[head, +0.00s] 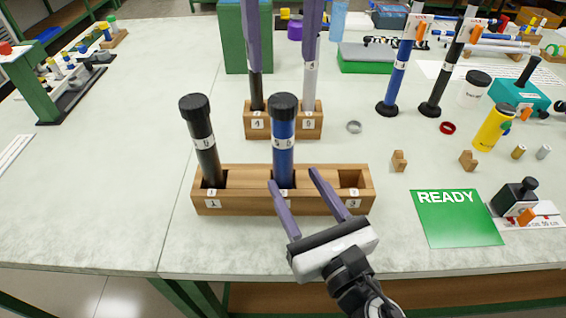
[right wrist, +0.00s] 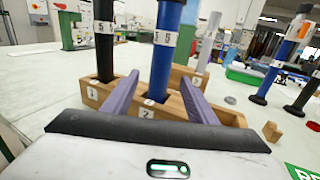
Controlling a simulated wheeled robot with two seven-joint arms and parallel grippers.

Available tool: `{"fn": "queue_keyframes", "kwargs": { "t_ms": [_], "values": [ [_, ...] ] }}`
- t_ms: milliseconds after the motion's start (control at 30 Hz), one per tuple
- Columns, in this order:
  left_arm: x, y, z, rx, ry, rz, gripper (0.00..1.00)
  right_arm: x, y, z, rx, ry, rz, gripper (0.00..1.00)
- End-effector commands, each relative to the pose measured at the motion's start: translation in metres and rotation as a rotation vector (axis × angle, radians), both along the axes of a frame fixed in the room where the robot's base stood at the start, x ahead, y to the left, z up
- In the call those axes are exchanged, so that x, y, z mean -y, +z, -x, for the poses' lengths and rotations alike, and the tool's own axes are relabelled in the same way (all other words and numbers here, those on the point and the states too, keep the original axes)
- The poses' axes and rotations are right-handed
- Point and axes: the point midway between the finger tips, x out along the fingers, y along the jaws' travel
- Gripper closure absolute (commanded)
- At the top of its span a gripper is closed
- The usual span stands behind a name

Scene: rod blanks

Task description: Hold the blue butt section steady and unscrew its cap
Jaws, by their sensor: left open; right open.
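The blue butt section (head: 283,165) stands upright in the middle hole, marked 2, of the front wooden block. Its black cap (head: 284,103) is on top, above a white label. The blue tube also shows in the right wrist view (right wrist: 163,65), between the fingers, with its cap out of that view. My right gripper (head: 293,177) is open near the tube's lower part, coming from the front; contact cannot be told. My left gripper (head: 281,68) is open, its fingers hanging down from the top edge, above and behind the blue cap in the picture.
The front wooden block (head: 250,204) also holds a black capped tube (head: 207,155) in hole 1; hole 3 is empty. A rear block (head: 283,133) holds two more tubes. A green READY card (head: 455,228) lies right.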

Motion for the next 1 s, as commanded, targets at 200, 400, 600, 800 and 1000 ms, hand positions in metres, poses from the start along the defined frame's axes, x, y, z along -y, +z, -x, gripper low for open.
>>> {"fn": "queue_keyframes", "kwargs": {
  "t_ms": [200, 400, 600, 800, 1000],
  "values": [
    [0.000, 0.000, 0.000, -0.001, 0.000, 0.000, 0.49, -0.015, 0.001, -0.038, 0.003, -0.001, -0.001, 0.47],
    [0.000, 0.000, 0.000, -0.001, 0.000, 0.000, 0.49, -0.024, 0.001, -0.060, 0.001, -0.001, 0.001, 0.47],
    [0.000, 0.000, 0.000, -0.001, 0.000, 0.000, 0.49, -0.027, 0.000, -0.067, 0.000, 0.000, 0.000, 0.47],
    [0.000, 0.000, 0.000, -0.001, 0.000, 0.000, 0.49, -0.027, 0.000, -0.067, 0.000, 0.000, 0.000, 0.47],
    [0.000, 0.000, 0.000, -0.001, 0.000, 0.000, 0.49, -0.027, 0.000, -0.067, -0.001, 0.000, 0.000, 0.80]
  ]
}}
